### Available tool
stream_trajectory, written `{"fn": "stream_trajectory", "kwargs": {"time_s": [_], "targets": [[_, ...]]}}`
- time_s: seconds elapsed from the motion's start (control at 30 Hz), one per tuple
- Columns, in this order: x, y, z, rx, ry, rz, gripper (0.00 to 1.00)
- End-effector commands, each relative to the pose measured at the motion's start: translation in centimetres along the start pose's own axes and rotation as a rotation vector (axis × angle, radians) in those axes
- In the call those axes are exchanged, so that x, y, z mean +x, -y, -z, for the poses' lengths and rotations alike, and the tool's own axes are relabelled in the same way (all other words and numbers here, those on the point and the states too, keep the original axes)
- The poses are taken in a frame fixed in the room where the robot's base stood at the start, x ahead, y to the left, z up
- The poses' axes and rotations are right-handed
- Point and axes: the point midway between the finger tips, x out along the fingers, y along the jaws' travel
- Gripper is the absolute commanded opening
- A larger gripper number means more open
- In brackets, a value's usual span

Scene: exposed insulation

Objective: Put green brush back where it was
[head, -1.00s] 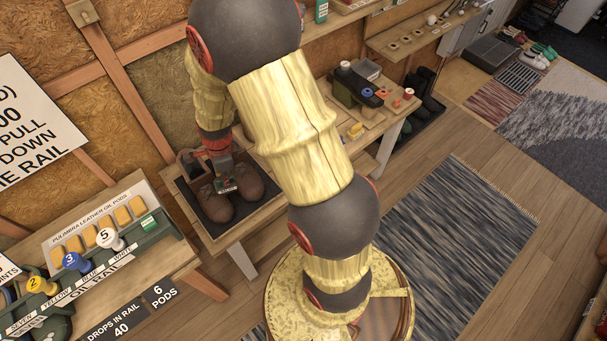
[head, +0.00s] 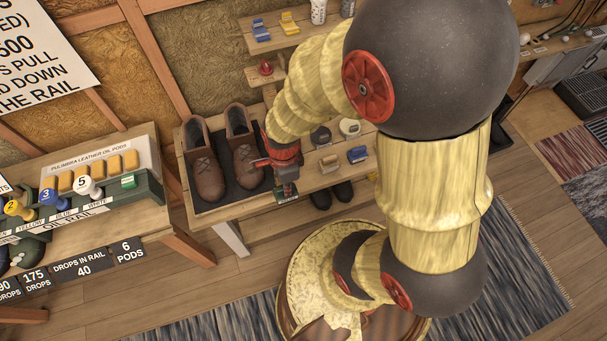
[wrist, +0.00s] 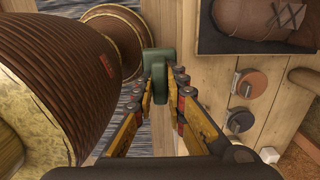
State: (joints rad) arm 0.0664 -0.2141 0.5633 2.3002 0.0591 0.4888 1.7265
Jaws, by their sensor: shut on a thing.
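My gripper (head: 285,188) is at the front edge of the shoe bench (head: 215,212), just right of the brown shoes. It is shut on the green brush (wrist: 158,66), whose green block sticks out past the fingertips in the wrist view. In the head view only a small bit of the brush (head: 287,198) shows below the fingers. In the wrist view the floor rug is behind the brush on the left and the bench top lies to its right. The brush appears held above the bench edge, not resting on it.
Brown shoes (head: 206,178) stand on a dark mat on the bench. The oil rail (head: 100,203) is left.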

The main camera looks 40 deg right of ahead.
Motion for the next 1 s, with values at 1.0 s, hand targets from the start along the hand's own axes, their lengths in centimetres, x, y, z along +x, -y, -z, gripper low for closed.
{"fn": "stream_trajectory", "kwargs": {"time_s": [1.0], "targets": [[9.4,11.1,8.2,0.006,-0.006,-0.007,0.00]]}}
